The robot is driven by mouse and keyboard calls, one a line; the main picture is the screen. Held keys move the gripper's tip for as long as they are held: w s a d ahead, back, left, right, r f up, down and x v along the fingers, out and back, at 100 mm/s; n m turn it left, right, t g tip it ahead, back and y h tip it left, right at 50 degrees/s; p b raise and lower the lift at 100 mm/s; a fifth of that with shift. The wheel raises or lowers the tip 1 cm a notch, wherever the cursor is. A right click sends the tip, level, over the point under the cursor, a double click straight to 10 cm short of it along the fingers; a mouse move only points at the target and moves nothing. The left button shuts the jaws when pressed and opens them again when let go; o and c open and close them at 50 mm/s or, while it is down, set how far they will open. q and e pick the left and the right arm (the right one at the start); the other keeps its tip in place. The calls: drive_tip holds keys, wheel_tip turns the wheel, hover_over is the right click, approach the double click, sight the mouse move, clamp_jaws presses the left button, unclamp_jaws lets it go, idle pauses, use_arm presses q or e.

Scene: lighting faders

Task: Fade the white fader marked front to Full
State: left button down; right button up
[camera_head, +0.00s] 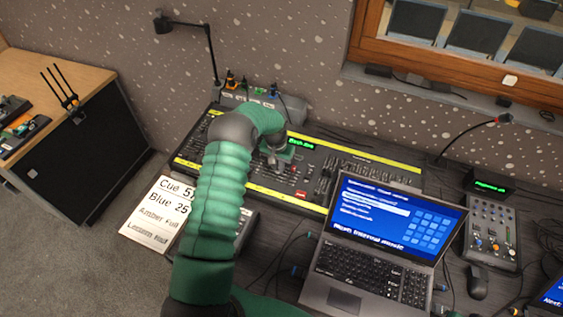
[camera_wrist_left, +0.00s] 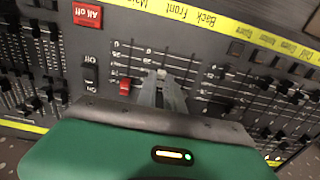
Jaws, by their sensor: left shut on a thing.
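The lighting desk (camera_head: 325,160) lies on the table, long and dark with yellow label strips. In the left wrist view its strip (camera_wrist_left: 225,22) appears upside down, with the words Front and Back readable. My left gripper (camera_head: 275,158) is over the middle of the desk. In the left wrist view its fingers (camera_wrist_left: 161,78) are closed together at a fader slot below the Front label. They are shut on a small pale fader cap (camera_wrist_left: 161,73), mostly hidden between the fingertips. A red fader cap (camera_wrist_left: 125,86) sits just left of the fingers. My right gripper is not in view.
A laptop (camera_head: 375,235) stands at the desk's front right, with a small mixer (camera_head: 491,232) beyond it. A cue card (camera_head: 157,215) lies front left. A lamp (camera_head: 190,28) rises behind. A red All off button (camera_wrist_left: 87,15) and dark faders (camera_wrist_left: 225,95) flank the gripper.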

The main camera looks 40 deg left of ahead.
use_arm(q)
drive_tip(key=shift+w+a+r+b, duration=0.1)
drive_tip(key=shift+w+a+b, duration=0.15)
drive_tip(key=shift+w+b, duration=0.35)
drive_tip(key=shift+w+a+b, duration=0.25)
drive_tip(key=shift+w+b, duration=0.15)
drive_tip(key=shift+w, duration=0.3)
drive_tip(key=shift+r, duration=0.1)
drive_tip(key=c, duration=1.7)
unclamp_jaws()
drive_tip(key=shift+s, duration=0.1)
drive_tip(key=shift+r+p, duration=1)
drive_tip(key=shift+r, duration=0.25)
